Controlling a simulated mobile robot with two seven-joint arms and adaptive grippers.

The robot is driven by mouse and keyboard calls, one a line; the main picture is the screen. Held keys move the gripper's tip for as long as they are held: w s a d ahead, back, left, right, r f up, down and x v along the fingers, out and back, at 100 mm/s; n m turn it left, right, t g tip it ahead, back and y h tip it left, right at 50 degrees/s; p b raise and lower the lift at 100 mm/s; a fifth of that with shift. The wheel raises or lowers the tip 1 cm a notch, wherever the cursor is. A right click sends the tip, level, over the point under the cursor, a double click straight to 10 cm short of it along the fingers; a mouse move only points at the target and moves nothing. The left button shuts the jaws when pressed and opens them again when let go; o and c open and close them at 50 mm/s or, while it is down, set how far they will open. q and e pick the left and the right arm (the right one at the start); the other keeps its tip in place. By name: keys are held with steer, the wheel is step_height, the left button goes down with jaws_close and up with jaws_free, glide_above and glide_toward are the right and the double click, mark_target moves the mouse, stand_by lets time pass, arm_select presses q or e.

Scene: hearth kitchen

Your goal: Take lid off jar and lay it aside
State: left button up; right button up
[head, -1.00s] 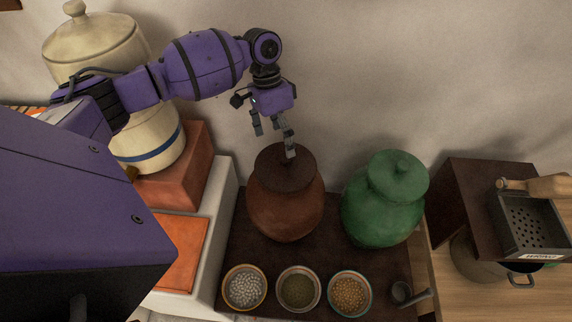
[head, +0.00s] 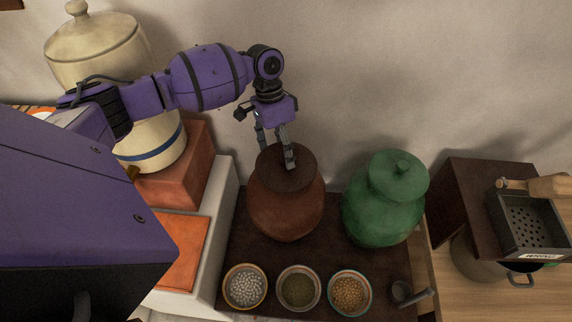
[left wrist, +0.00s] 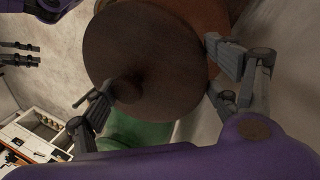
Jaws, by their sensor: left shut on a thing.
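A brown clay jar (head: 285,215) stands on a dark board, with its dark round lid (head: 290,180) on its mouth. In the left wrist view the lid (left wrist: 155,50) fills the middle, with its knob (left wrist: 128,88) facing me and part of the jar (left wrist: 195,12) behind it. My left gripper (head: 276,155) comes down from behind the jar, one finger over the lid and the other at its back edge. It is shut on the lid; the exact contact is unclear. My right gripper (left wrist: 20,52) shows small at the left of the wrist view, its fingers apart and empty.
A green lidded jar (head: 385,210) stands to the right. Several small bowls, including one of white beans (head: 245,287), line the board's front (head: 330,255). A dark box (head: 470,205) and grater (head: 530,225) stand further right. A large cream jar (head: 150,135) is left.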

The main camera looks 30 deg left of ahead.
mark_target(278, 169)
arm_select(q)
steer(key=shift+r, duration=0.65)
steer(key=s+d+r+p, duration=0.1)
steer(key=s+d+r, duration=0.2)
steer(key=s+r, duration=0.2)
steer(key=s+d+r+p, duration=0.1)
steer(key=s+d+r, duration=0.1)
steer(key=s+r, duration=0.4)
steer(key=shift+s+d+r, duration=0.3)
steer(key=shift+s+d, duration=0.1)
steer(key=shift+s, duration=0.45)
arm_select(e)
steer(key=shift+w+d+r, duration=0.1)
steer(key=shift+w+r, duration=0.05)
steer(key=shift+r, duration=0.45)
steer(key=shift+w+r, duration=0.15)
steer(key=shift+r, duration=0.45)
steer(key=shift+w, duration=0.1)
